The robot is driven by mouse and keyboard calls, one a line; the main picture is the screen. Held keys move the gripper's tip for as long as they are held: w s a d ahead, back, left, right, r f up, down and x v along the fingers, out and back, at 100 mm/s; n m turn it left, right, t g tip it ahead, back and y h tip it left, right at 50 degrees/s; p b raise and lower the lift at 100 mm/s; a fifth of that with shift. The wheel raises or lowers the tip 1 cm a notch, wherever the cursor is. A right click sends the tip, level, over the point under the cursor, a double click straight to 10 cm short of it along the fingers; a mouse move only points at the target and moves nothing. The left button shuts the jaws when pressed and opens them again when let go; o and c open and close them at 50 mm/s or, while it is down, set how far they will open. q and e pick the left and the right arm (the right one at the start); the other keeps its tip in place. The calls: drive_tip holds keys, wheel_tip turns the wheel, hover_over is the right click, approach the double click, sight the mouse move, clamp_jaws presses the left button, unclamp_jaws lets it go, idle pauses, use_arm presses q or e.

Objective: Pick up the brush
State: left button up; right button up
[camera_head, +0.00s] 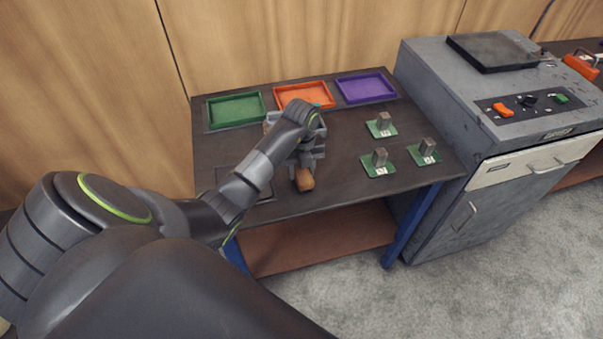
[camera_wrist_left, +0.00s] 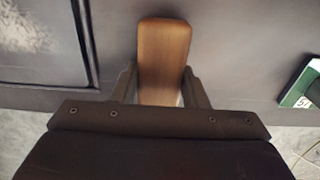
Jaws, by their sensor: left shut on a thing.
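The brush shows as a brown wooden piece (camera_head: 304,179) at the front part of the dark table. In the left wrist view the brown brush (camera_wrist_left: 163,55) stands between the two fingers, with its rounded end pointing up in the picture. My left gripper (camera_wrist_left: 158,85) is shut on it, one finger on each side. In the head view my left gripper (camera_head: 303,164) is over the table, and the lower part of my arm covers part of it. I cannot tell whether the brush touches the table. My right gripper does not show.
Green (camera_head: 236,110), orange (camera_head: 304,95) and purple (camera_head: 366,87) trays stand along the table's back. A grey container (camera_head: 271,121) is partly hidden behind my left arm. Three green boards with grey blocks (camera_head: 380,125) are at the right. A grey machine (camera_head: 450,100) borders the table's right side.

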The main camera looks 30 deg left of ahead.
use_arm(q)
drive_tip(key=shift+c, duration=0.6)
wheel_tip(320, 180, up, 5)
drive_tip(key=shift+w+f+b, duration=0.1)
drive_tip(key=shift+b, duration=0.55)
wheel_tip(320, 180, up, 3)
drive_tip(key=p, duration=0.3)
drive_tip(key=shift+r, duration=0.2)
drive_tip(key=shift+r+p, duration=0.95)
